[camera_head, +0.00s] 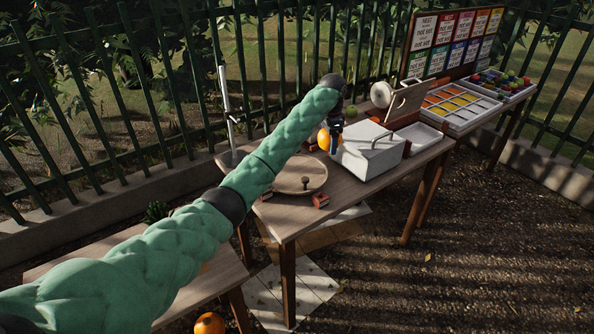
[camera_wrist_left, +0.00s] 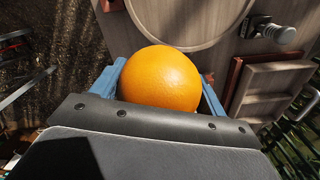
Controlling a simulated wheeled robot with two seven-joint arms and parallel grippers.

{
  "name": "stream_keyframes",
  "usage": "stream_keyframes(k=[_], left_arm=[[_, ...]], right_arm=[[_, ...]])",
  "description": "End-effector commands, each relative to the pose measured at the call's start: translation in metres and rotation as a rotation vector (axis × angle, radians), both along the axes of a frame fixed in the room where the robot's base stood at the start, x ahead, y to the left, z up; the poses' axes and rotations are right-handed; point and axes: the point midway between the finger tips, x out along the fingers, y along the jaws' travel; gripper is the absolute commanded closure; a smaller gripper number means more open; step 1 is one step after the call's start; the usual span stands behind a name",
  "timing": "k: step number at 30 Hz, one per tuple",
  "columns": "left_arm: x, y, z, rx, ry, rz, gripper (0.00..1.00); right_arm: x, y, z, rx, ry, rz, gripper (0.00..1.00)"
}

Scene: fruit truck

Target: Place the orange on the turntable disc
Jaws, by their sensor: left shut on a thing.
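The orange (camera_head: 323,139) is held by my left gripper (camera_head: 334,142), above the wooden table. In the left wrist view the orange (camera_wrist_left: 160,78) sits between the two blue fingers of my left gripper (camera_wrist_left: 162,92), which are shut on it. In the left wrist view the disc (camera_wrist_left: 190,14) is partly cut off at the top, beyond the orange. The orange is apart from the disc. My right gripper is not in view.
A white box (camera_head: 366,153) stands right of the disc. A small reddish block (camera_head: 320,200) lies near the table's front edge. A metal stand (camera_head: 228,115) rises behind the disc. Another orange round thing (camera_head: 209,323) is low at the bottom. Colored trays (camera_head: 458,105) stand farther right.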

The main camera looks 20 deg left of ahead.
Motion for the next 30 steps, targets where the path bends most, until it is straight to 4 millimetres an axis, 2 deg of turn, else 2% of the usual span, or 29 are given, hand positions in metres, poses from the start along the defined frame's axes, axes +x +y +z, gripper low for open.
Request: stream_keyframes(k=[5, 7, 18, 24, 30], left_arm=[[0.005, 0.005, -0.002, 0.002, 0.001, -0.037, 0.57], [0.004, 0.015, -0.007, 0.002, 0.0, -0.038, 0.57], [-0.004, 0.08, -0.044, 0.002, 0.001, -0.037, 0.57], [-0.006, 0.105, -0.062, 0.0, -0.001, -0.038, 0.57], [-0.007, 0.113, -0.069, 0.0, -0.001, -0.038, 0.57]], right_arm=[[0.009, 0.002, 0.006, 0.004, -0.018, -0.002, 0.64], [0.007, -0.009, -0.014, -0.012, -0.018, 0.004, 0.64], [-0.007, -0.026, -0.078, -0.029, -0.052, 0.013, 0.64], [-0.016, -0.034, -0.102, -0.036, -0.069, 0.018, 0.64], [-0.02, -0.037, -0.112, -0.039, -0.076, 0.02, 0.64]])
